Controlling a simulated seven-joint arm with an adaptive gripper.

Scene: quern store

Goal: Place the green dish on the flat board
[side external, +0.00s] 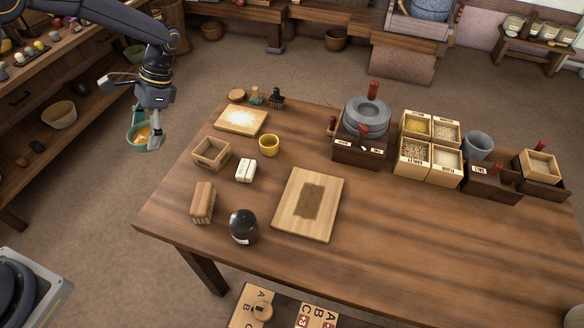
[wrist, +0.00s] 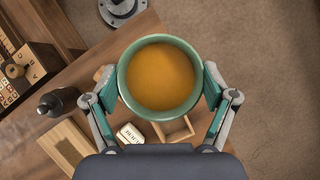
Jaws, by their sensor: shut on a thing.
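My gripper (side external: 147,128) is shut on the green dish (side external: 135,140), which holds something orange. It is in the air beyond the table's left edge, apart from the table. In the wrist view the dish (wrist: 161,40) is between the two fingers (wrist: 160,92), its rim seen from above and about level. A flat wooden board (side external: 333,199) with a dark rectangular patch lies on the table's front middle; part of it (wrist: 52,137) shows at the lower left of the wrist view. A second pale board (side external: 222,124) with a whitish powdery patch lies at the back left.
Between dish and boards stand an open wooden box (side external: 211,165), a brush (side external: 203,200), a white block (side external: 245,170), a yellow cup (side external: 269,145) and a dark jar (side external: 243,225). A quern (side external: 367,115) and grain boxes (side external: 414,171) fill the back right. The table's front right (side external: 430,250) is clear.

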